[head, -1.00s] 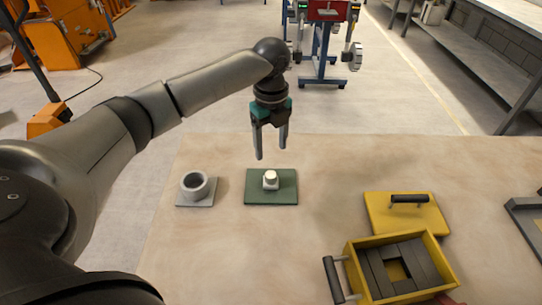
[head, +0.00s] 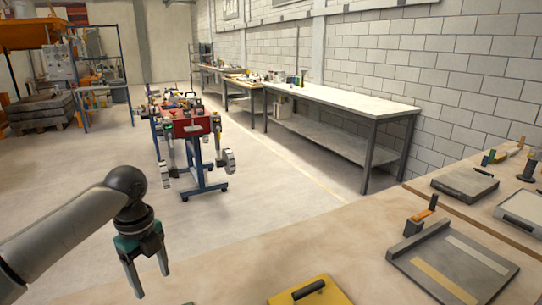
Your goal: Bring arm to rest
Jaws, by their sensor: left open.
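My left arm comes in from the left in the head view. Its gripper (head: 151,277) points down with its two fingers apart, open and empty. It hangs at the left, over or just beyond the table's far left edge; I cannot tell which. My right gripper is not in view.
The wooden table (head: 245,262) fills the bottom right. On it are a yellow plate (head: 330,293) with a dark handle, cut off below, and a grey tray (head: 450,266) with strips. A blue-framed cart (head: 203,178) and a long workbench (head: 340,98) stand beyond. Open floor lies between.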

